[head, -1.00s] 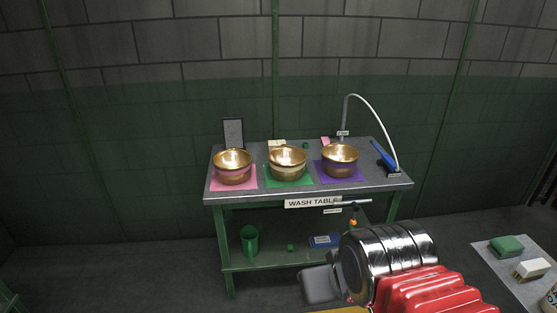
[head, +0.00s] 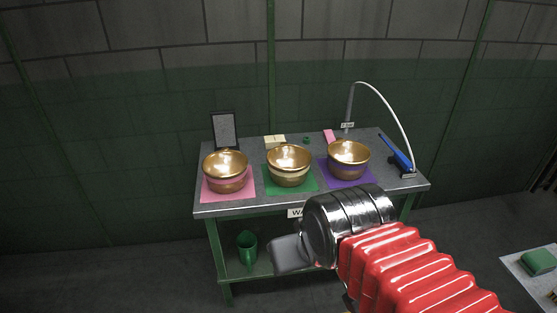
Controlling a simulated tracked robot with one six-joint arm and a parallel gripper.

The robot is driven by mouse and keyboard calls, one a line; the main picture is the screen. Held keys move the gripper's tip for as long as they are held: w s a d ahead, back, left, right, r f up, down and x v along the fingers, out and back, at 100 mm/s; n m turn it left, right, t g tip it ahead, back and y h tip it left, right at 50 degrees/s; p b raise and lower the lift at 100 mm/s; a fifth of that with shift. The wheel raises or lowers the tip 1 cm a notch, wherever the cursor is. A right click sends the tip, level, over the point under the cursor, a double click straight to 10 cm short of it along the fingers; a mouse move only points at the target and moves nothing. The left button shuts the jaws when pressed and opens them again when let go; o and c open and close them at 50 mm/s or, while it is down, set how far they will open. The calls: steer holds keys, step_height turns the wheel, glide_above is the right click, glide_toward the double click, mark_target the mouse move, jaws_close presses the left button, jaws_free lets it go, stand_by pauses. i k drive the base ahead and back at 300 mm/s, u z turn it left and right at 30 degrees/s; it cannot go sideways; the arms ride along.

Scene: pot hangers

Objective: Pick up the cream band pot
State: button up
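The cream band pot (head: 289,166) is a brass bowl with a pale band round its side. It stands upright on a green mat (head: 306,188) in the middle of the wash table (head: 378,192). A similar pot (head: 226,172) with a pinkish band stands on a pink mat to its left. A third brass pot (head: 348,160) stands on a purple mat to its right. My gripper (head: 288,255) shows as a grey shape in front of the table, below the pots in the picture and apart from them. Its fingers cannot be made out.
A curved white hose (head: 392,104) and a blue-handled tool (head: 397,153) are at the table's right end. A dark frame (head: 225,130) stands at the back left. A green jug (head: 247,247) is on the lower shelf.

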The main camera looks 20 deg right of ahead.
mark_target(288, 165)
steer(key=u, duration=0.1)
steer(key=i, duration=1.15)
steer(key=u, duration=0.15)
